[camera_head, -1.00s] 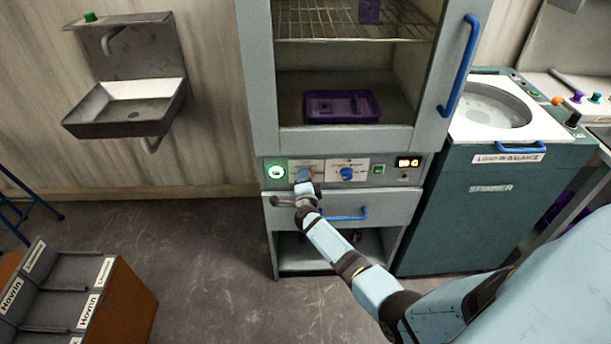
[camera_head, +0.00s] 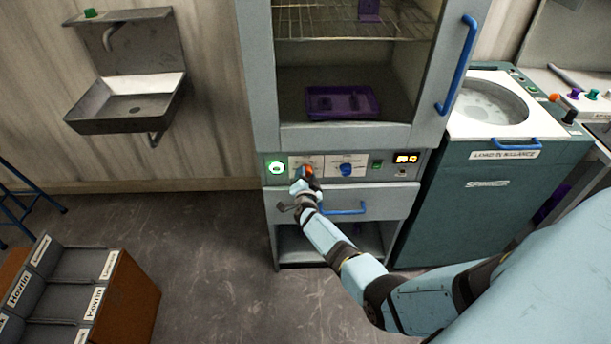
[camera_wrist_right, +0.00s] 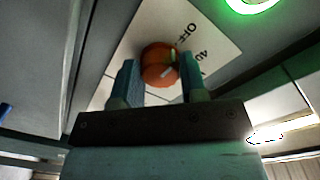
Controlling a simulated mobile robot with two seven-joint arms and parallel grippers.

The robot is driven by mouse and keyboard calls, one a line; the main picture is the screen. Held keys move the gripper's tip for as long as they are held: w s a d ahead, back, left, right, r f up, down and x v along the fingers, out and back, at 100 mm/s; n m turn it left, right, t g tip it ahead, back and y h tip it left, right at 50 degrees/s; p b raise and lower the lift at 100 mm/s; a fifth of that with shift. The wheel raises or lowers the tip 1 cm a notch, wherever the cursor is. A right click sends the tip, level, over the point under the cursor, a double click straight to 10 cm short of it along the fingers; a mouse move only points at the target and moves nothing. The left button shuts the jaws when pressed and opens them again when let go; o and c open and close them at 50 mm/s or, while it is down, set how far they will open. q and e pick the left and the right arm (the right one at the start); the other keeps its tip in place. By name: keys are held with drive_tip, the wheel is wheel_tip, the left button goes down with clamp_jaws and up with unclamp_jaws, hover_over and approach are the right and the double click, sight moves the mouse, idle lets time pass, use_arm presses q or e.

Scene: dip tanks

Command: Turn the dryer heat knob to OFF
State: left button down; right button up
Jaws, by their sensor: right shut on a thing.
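The dryer heat knob is a round orange-red knob (camera_wrist_right: 160,65) on a white plate marked OFF and 40. It also shows in the head view (camera_head: 307,169), on the dryer's front panel. My right gripper (camera_wrist_right: 161,77) has one finger on each side of the knob and is shut on it. The same gripper shows in the head view (camera_head: 304,174), with the arm reaching up from the lower right. A pale line shows on the knob's face, but I cannot tell exactly which mark it points to. My left gripper is out of view.
A drawer with a blue handle (camera_head: 345,211) lies just below.

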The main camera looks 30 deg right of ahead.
idle(0.3)
drive_tip(key=o, duration=0.9)
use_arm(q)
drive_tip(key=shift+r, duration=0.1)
